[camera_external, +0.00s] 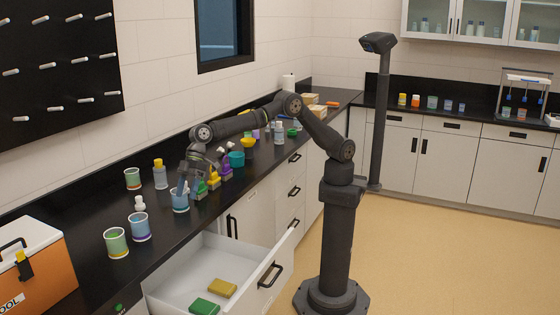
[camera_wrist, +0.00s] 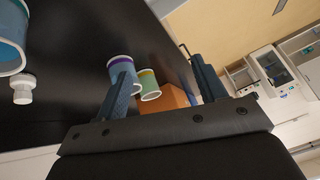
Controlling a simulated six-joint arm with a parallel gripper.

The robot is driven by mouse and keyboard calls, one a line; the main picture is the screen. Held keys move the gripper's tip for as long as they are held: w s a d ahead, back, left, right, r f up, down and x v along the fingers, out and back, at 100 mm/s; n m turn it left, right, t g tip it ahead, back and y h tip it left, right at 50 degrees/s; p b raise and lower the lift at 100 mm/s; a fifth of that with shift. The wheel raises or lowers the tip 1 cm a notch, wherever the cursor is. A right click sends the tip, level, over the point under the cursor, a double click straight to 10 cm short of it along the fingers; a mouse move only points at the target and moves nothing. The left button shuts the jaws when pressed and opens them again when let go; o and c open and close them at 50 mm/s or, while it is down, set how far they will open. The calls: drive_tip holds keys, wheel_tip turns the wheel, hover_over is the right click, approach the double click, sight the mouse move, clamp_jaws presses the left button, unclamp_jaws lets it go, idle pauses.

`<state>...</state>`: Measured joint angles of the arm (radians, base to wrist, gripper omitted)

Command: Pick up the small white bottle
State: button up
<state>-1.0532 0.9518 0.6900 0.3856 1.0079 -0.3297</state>
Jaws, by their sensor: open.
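The small white bottle (camera_external: 139,203) stands on the black counter between the blue cup (camera_external: 180,201) and the blue cup with a dark band (camera_external: 141,227). In the wrist view the white bottle (camera_wrist: 23,90) is at the far left edge, outside my jaws, below a large blue cup (camera_wrist: 10,42). My gripper (camera_external: 182,190) is over or beside the blue cup, to the right of the bottle in the external view; its exact height is unclear. In the wrist view my gripper (camera_wrist: 160,62) is open, its two fingers wide apart with nothing held between them.
A green cup (camera_external: 116,242) and an orange cooler (camera_external: 45,262) stand nearer the counter's left end. A grey-blue bottle with a yellow cap (camera_external: 160,175) and another cup (camera_external: 133,179) stand behind. An open drawer (camera_external: 262,272) juts out below the counter, holding green and yellow blocks.

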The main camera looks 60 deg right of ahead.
drive_tip(key=w+d+r+m+t+h, duration=0.1)
drive_tip(key=w+d+r+m+h, duration=0.15)
drive_tip(key=w+d, duration=0.85)
drive_tip(key=w+d+r+m+h, duration=0.1)
drive_tip(key=w+d+r+h, duration=0.2)
drive_tip(key=w+d, duration=0.75)
drive_tip(key=f, duration=0.3)
drive_tip(key=s+f, duration=0.1)
drive_tip(key=f, duration=0.3)
drive_tip(key=d+f, duration=0.1)
drive_tip(key=f, duration=0.3)
drive_tip(key=shift+s, duration=0.15)
drive_tip(key=f, duration=0.6)
drive_tip(key=shift+a+f, duration=0.2)
drive_tip(key=shift+a, duration=0.1)
drive_tip(key=c, duration=1.1)
drive_tip(key=shift+r, duration=0.15)
